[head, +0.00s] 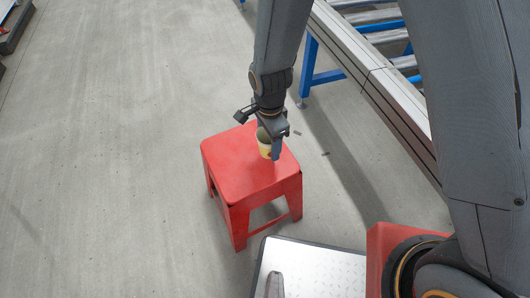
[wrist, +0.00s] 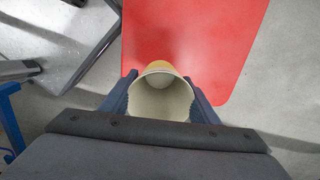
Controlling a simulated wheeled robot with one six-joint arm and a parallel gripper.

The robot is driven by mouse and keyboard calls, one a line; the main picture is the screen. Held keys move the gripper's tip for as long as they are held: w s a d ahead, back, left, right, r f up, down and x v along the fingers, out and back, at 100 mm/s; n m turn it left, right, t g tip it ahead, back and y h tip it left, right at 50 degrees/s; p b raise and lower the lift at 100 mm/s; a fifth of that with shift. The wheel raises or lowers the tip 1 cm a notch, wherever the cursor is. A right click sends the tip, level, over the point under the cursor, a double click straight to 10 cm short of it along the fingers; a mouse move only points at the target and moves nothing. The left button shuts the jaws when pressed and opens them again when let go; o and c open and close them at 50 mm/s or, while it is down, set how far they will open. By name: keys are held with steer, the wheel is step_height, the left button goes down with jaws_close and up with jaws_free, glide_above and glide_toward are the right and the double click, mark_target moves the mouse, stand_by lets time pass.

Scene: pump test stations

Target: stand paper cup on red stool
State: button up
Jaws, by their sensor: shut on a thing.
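The red stool (head: 235,165) stands on the floor in the middle of the head view, and its flat top also fills the upper middle of the wrist view (wrist: 200,40). The paper cup (head: 263,146) is pale yellow. My gripper (head: 271,140) is shut on it, with one finger on each side. In the wrist view I look into the open mouth of the cup (wrist: 160,98) between the fingers (wrist: 160,92). The cup is upright over the stool's right part. I cannot tell whether its base touches the seat.
A roller conveyor (head: 375,75) with a metal side rail and blue legs runs along the right. A silver tread plate (head: 310,270) lies in front of the stool.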

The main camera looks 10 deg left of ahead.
mark_target(269, 153)
steer(key=shift+f, duration=2.45)
steer(key=shift+f, duration=0.15)
steer(key=o, duration=1)
step_height(269, 153, up, 12)
steer(key=shift+p, duration=0.45)
steer(key=shift+r, duration=0.2)
